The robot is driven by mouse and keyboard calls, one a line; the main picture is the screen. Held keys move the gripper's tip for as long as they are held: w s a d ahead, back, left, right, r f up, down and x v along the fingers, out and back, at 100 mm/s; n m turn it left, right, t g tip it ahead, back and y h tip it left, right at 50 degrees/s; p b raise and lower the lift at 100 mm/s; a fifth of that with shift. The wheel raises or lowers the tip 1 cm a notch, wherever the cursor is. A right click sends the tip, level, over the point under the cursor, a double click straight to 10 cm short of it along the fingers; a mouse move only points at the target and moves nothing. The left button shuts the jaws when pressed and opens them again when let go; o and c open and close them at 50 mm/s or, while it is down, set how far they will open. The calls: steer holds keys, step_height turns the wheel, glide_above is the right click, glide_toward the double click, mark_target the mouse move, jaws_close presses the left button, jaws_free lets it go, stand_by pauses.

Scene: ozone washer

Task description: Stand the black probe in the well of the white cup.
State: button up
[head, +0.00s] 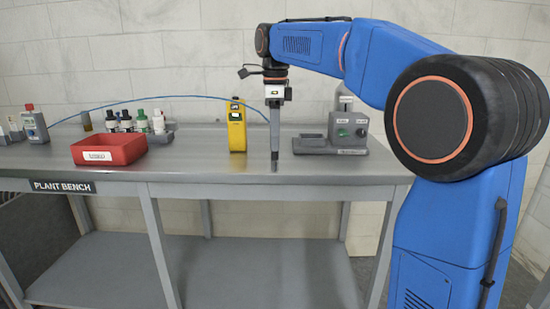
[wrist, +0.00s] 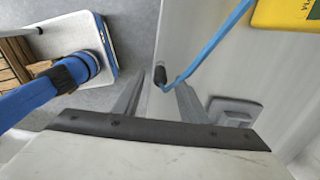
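My gripper (head: 275,150) points straight down above the front part of the bench, between the yellow meter and the grey fixture. It is shut on the black probe (head: 275,167), whose dark end shows below the fingers. In the wrist view the black probe (wrist: 160,75) lies between the fingertips, with its blue cable (wrist: 205,52) bending away to the upper right. Much of the probe is hidden by the fingers. I cannot clearly pick out the white cup in either view.
The grey fixture (head: 350,143) with green buttons stands right of my gripper. The yellow meter (head: 237,126) stands close left. A red tray (head: 108,150) and several small bottles (head: 127,121) are farther left. The blue cable arches over the bench. The bench front is clear.

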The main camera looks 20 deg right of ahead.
mark_target(274, 155)
steer(key=shift+f, duration=1.35)
steer(key=shift+c, duration=0.3)
jaws_close()
steer(key=shift+r, duration=0.15)
